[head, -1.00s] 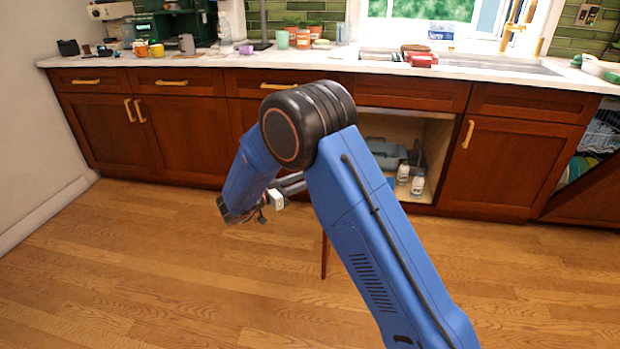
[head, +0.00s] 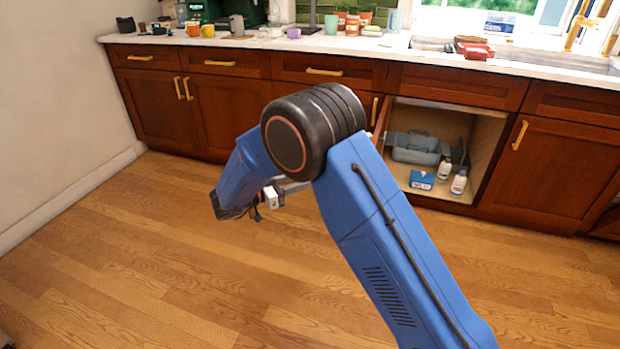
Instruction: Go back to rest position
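My blue arm (head: 390,240) is folded, with its black elbow joint (head: 312,130) high in the middle of the head view. The forearm (head: 245,170) slopes down to the left from the elbow. The wrist end, where my gripper is, lies behind the forearm near a small white and black part (head: 270,197). The fingers are mostly hidden, and I cannot tell whether they are open or shut. No held object shows.
Wooden cabinets (head: 230,115) run under a white counter (head: 250,43) with cups and pots. One cabinet stands open, holding a grey caddy (head: 415,150), a blue box (head: 421,180) and white bottles (head: 458,182). The wooden floor (head: 150,260) around my arm is clear.

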